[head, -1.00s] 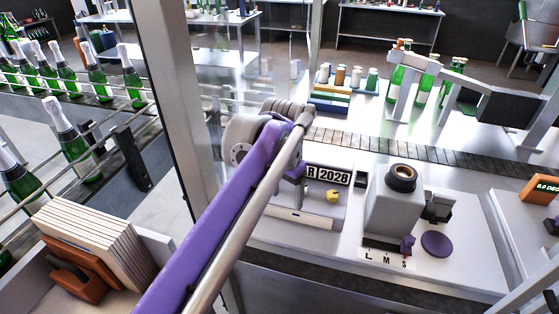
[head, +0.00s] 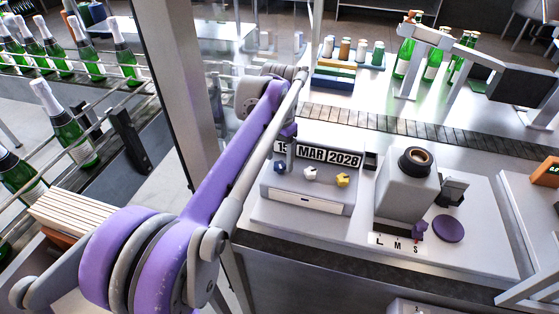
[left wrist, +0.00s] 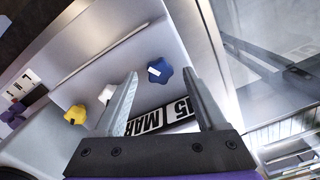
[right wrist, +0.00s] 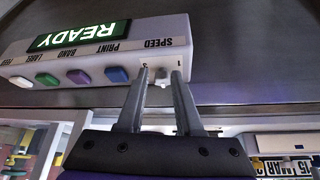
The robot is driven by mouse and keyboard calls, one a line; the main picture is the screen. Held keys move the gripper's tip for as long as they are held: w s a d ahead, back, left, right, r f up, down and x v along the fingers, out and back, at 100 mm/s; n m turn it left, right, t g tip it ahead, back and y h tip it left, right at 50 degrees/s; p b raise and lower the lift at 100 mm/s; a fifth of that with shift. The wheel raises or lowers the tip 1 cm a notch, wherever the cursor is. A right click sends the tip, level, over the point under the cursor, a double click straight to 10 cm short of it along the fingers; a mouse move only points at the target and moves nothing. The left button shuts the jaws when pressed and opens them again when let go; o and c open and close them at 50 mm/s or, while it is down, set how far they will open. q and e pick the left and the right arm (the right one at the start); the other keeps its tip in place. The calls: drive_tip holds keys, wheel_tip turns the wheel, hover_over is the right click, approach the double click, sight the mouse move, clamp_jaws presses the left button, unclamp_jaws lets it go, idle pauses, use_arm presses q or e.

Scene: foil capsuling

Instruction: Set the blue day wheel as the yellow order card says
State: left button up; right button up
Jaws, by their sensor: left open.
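The grey date unit (head: 305,205) reads "15 MAR 2028" in its window (head: 325,158); the first digits are partly covered by my arm. The blue day wheel (head: 280,167) is the leftmost of its knobs. My left gripper (head: 289,155) is open just above it. In the left wrist view the blue wheel (left wrist: 160,70), with a white mark, lies between the fingertips (left wrist: 160,78); contact cannot be told. My right gripper (right wrist: 161,75) has its fingers apart in the right wrist view, in front of a panel's SPEED control. I cannot make out a yellow order card.
White (head: 310,173) and yellow (head: 343,180) knobs sit right of the blue wheel. A grey machine (head: 408,195) with L, M, S marks stands to the right. The READY panel (right wrist: 100,50) is close to my right fingers. A metal post (head: 180,90) stands left.

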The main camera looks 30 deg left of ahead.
use_arm(q)
drive_tip(key=shift+f, duration=0.6)
clamp_jaws()
